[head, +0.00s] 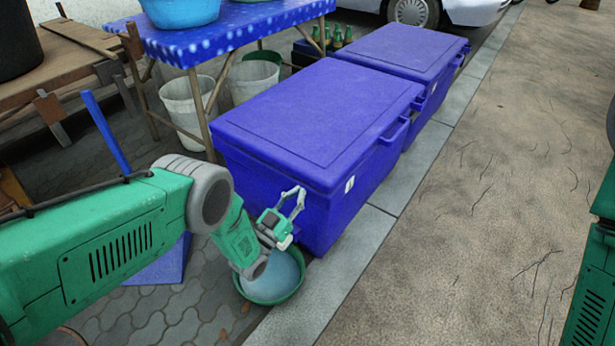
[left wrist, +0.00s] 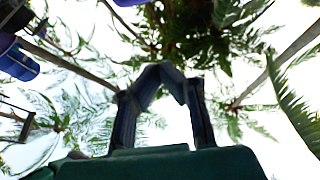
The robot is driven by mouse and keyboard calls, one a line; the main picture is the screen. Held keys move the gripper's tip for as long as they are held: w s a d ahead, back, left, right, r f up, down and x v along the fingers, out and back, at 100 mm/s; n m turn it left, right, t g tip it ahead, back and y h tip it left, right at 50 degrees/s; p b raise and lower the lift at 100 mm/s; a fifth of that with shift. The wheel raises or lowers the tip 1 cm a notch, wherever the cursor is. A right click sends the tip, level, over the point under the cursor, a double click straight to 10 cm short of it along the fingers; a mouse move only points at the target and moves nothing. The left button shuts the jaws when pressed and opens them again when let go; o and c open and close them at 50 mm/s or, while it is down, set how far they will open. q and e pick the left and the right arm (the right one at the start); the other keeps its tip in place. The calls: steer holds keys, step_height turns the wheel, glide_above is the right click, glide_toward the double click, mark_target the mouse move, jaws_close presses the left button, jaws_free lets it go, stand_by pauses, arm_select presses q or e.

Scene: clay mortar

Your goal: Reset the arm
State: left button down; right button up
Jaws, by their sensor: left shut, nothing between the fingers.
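My green left arm comes in from the left in the head view. Its gripper (head: 297,192) points upward in front of the near blue chest and is shut with nothing in it. In the left wrist view the two dark fingers (left wrist: 174,72) meet at the top against trees and bright sky. Part of my green right arm shows at the right edge of the head view; its gripper is not in view.
Two blue chests (head: 315,110) (head: 410,48) stand on the paving beside a kerb (head: 350,260). A green-rimmed basin (head: 285,280) lies below my left gripper. A blue-clothed table (head: 235,27) and a white bucket (head: 188,105) stand behind. Sandy ground (head: 490,190) is open at right.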

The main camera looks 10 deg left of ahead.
arm_select(q)
steer(key=shift+v, duration=0.8)
